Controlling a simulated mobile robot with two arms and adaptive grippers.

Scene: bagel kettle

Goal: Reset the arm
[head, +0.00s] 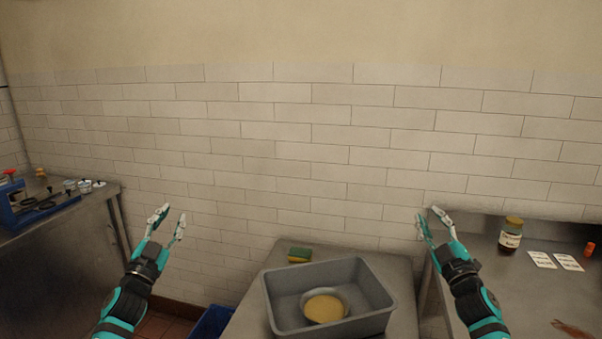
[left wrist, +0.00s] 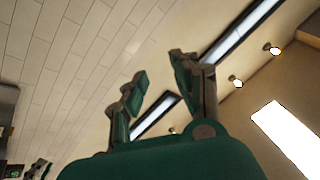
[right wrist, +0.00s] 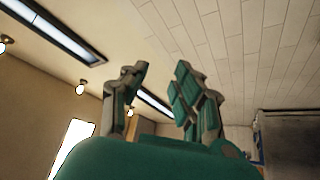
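My left gripper (head: 166,220) is raised at the left in the head view, in front of the tiled wall, with its fingers apart and nothing between them. The left wrist view shows its two spread fingers (left wrist: 160,90) against the wall and ceiling. My right gripper (head: 430,222) is raised at the right in the head view, near the left edge of the right-hand counter. The right wrist view shows its fingers (right wrist: 160,90) apart and empty. Both grippers point upward and touch nothing that I can see.
A grey tub (head: 380,318) holding a bowl (head: 325,306) with yellowish contents stands on a metal table (head: 404,290) between my arms. A green and yellow sponge (head: 299,255) lies behind it. A jar (head: 511,235) and cards (head: 541,260) are on the right counter. A blue tool (head: 14,205) sits at left.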

